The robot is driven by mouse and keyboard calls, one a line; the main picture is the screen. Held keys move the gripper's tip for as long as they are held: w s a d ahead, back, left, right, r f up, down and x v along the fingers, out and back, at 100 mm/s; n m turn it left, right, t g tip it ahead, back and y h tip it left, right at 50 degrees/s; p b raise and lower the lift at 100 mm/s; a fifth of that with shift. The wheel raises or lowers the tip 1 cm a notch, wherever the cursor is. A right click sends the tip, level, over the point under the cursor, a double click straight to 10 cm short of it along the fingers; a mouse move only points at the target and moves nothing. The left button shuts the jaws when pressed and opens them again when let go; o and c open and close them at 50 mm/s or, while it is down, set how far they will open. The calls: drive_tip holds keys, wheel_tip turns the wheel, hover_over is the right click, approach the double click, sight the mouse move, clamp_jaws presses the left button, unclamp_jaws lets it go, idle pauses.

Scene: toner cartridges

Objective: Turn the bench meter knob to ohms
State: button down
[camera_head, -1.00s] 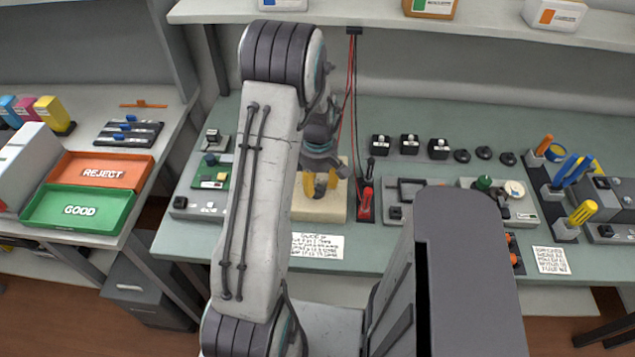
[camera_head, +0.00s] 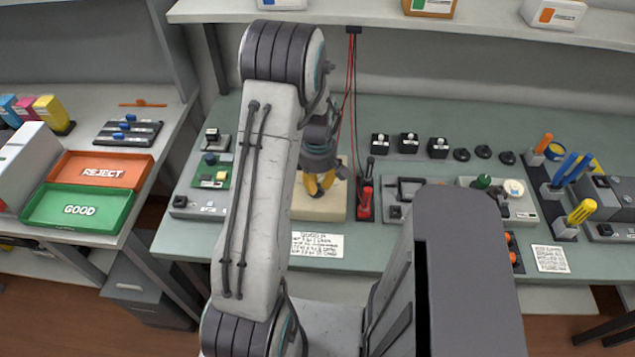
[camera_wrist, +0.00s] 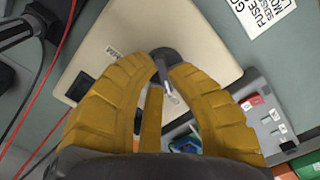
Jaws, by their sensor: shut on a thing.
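The bench meter (camera_head: 312,208) is a beige box on the green bench, left of the red and black probes. It fills the middle of the wrist view (camera_wrist: 215,38). Its dark round knob (camera_wrist: 163,53) shows between my yellow fingertips, with a pale pointer on it. My gripper (camera_wrist: 168,76) is shut on the knob, one finger on each side. In the head view my gripper (camera_head: 319,187) is down at the meter, and the knob is hidden there. A small label beside the knob is too blurred to read, so the setting cannot be told.
Red and black probes (camera_head: 366,202) with cables stand close right of the meter. A green circuit board fixture (camera_head: 212,172) is close to its left. A printed card (camera_head: 317,245) lies in front. Several black parts stand at the back right.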

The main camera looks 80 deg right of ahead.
idle(0.4)
drive_tip(key=shift+f+m+b, duration=0.15)
drive_tip(key=shift+m+b, duration=0.7)
drive_tip(key=shift+m, duration=0.25)
drive_tip(key=m+b, duration=0.2)
drive_tip(key=m, duration=0.1)
drive_tip(key=shift+s+a+m, duration=0.1)
drive_tip(key=shift+m, duration=0.2)
drive_tip(key=m+b, duration=0.2)
drive_tip(key=m, duration=0.4)
drive_tip(key=shift+a, duration=0.15)
drive_tip(key=m+b, duration=0.2)
drive_tip(key=m, duration=0.4)
drive_tip(key=shift+a+m, duration=0.15)
drive_tip(key=shift+m, duration=0.15)
drive_tip(key=m+b, duration=0.1)
drive_tip(key=m, duration=0.4)
drive_tip(key=shift+a+m, duration=0.1)
drive_tip(key=shift+m, duration=0.3)
drive_tip(key=c, duration=1.2)
unclamp_jaws()
